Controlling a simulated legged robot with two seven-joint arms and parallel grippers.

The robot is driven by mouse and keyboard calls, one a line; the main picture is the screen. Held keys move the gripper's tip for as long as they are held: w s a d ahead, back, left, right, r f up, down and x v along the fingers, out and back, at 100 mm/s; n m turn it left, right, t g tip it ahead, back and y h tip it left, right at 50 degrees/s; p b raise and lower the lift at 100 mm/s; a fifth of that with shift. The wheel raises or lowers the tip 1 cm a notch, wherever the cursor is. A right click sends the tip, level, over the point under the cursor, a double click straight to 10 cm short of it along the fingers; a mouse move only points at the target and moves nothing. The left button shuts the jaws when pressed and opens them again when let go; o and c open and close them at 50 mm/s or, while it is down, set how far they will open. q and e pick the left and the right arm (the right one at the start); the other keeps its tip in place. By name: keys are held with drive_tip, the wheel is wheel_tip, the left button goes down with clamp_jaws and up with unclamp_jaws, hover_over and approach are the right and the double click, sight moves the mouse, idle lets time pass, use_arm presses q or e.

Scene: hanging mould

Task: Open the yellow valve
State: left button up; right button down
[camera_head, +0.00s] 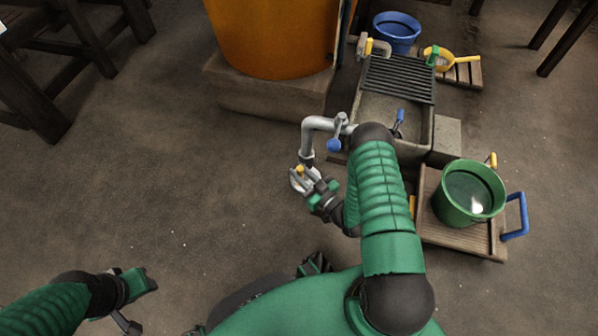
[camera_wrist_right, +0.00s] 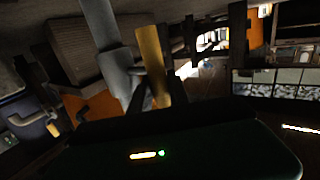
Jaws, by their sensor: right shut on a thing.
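The yellow valve handle (camera_head: 300,169) is small in the head view, by the lower end of a grey bent pipe (camera_head: 307,140). My right gripper (camera_head: 306,178) is at the valve and shut on its handle. In the right wrist view the yellow handle (camera_wrist_right: 152,62) stands between the dark fingers, beside the grey pipe (camera_wrist_right: 112,68). The gripper partly hides the valve in the head view. My left gripper (camera_head: 146,281) is low at the left, away from the valve; its finger gap is unclear.
A blue-handled valve (camera_head: 335,145) sits on the same pipe. A large orange tank (camera_head: 270,35) stands behind on a stone block (camera_head: 255,98). A stone basin (camera_head: 385,106) with a grate is at right. A green bucket (camera_head: 447,204) stands on a wooden cart.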

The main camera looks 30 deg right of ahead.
drive_tip(key=shift+s+f, duration=0.2)
idle(0.3)
drive_tip(key=c, duration=1.3)
unclamp_jaws()
drive_tip(key=shift+o, duration=0.2)
drive_tip(key=shift+w, duration=0.1)
drive_tip(key=shift+r, duration=0.1)
drive_tip(key=shift+s+d+r+p, duration=0.1)
drive_tip(key=shift+s+p, duration=0.3)
drive_tip(key=shift+p, duration=0.05)
drive_tip(key=s+d+p, duration=0.1)
drive_tip(key=s+p, duration=0.7)
drive_tip(key=s, duration=0.8)
drive_tip(key=shift+d+p, duration=0.4)
